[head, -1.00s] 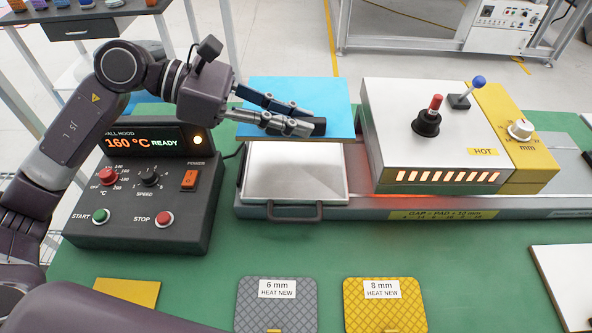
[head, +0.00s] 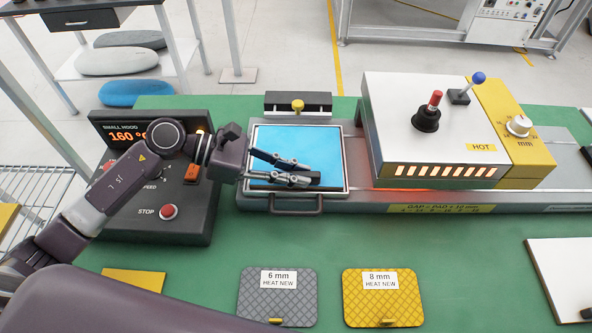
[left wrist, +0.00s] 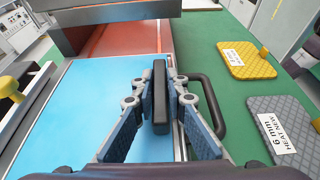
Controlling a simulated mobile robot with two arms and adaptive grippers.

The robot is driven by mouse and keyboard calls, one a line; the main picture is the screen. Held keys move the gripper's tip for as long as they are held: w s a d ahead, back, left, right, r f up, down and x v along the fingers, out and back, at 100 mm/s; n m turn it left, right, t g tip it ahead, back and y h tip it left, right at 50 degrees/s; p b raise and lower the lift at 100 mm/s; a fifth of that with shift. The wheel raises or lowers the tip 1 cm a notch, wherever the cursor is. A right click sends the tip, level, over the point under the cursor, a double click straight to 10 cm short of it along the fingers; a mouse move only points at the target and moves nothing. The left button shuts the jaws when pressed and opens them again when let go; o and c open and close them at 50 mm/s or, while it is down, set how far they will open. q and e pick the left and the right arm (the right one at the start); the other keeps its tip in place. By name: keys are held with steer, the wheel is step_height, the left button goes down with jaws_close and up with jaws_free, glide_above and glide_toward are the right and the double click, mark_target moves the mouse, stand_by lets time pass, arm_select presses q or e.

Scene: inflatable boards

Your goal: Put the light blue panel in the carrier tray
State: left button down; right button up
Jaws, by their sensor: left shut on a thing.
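The light blue panel (head: 292,145) lies flat within the silver rim of the carrier tray (head: 347,170), left of the heater housing. It also fills the left half of the left wrist view (left wrist: 85,100). My left gripper (head: 305,175) is over the panel's front part, its fingers shut on the panel's black grip bar (left wrist: 160,100). The tray's dark pull handle (head: 297,210) is just in front of the gripper. I cannot tell whether the panel is fully down on the tray floor. My right gripper is not in view.
The white heater housing (head: 415,120) with a glowing slot and a HOT label stands right of the tray. A control box (head: 165,225) is at left, behind my arm. A grey pad (head: 278,300) and a yellow pad (head: 382,302) lie in front, with clear green table between.

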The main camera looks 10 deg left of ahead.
arm_select(q)
steer(key=shift+r, duration=0.1)
steer(key=c, duration=1.9)
jaws_free()
steer(key=shift+c, duration=0.2)
steer(key=b+v, duration=0.3)
steer(key=v, duration=0.7)
steer(key=shift+s+a, duration=0.15)
steer(key=shift+a, duration=0.3)
steer(key=shift+s+a+r, duration=0.1)
steer(key=shift+a+r, duration=0.2)
steer(key=shift+a, duration=0.15)
